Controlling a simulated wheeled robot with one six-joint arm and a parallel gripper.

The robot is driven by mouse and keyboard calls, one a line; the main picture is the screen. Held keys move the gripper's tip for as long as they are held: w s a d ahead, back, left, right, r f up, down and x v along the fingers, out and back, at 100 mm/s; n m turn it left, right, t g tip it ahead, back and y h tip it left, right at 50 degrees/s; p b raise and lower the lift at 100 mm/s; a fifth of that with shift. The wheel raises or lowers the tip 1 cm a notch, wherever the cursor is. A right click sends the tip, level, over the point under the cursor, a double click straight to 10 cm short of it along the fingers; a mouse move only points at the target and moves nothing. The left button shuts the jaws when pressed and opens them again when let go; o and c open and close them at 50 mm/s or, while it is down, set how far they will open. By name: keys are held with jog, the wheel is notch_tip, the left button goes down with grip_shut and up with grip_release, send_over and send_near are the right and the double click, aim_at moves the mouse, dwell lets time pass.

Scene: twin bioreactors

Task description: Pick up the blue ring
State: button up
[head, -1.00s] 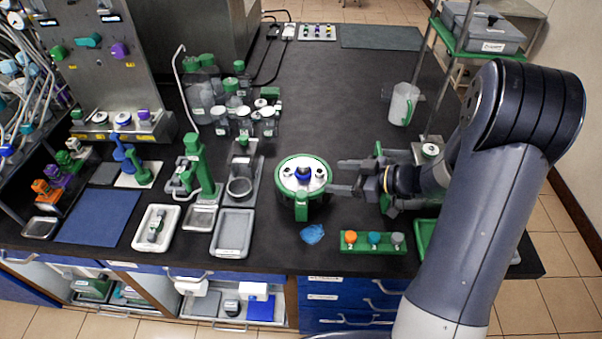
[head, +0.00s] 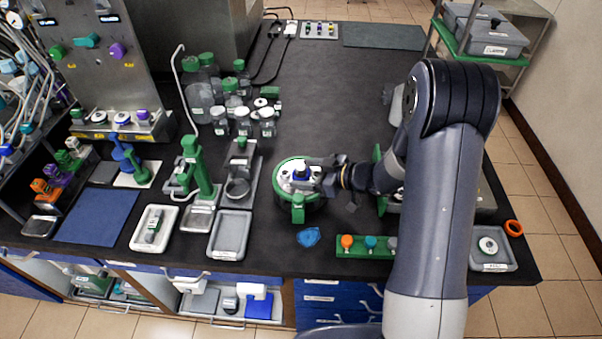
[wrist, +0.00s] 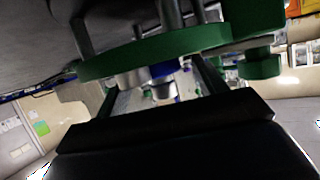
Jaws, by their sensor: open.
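The blue ring (head: 301,171) sits at the centre of the white top of a round green-rimmed vessel (head: 297,200), around a dark upright part. My gripper (head: 316,176) is open at the right side of that top, with its fingers reaching toward the ring. In the wrist view the fingers (wrist: 158,88) stand apart, and part of the blue ring (wrist: 163,71) shows between them, partly hidden by silver knobs (wrist: 133,77) under the green rim (wrist: 180,46). I cannot tell whether a finger touches anything.
A blue crumpled item (head: 308,236) lies in front of the vessel. A green block with coloured knobs (head: 365,252) stands right of it. A grey tray (head: 236,216) and several bottles (head: 230,100) stand left and behind. An orange ring (head: 514,227) lies near a tray at the right.

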jog(key=shift+c, duration=0.2)
jog(key=c, duration=1)
jog(key=shift+r, duration=0.15)
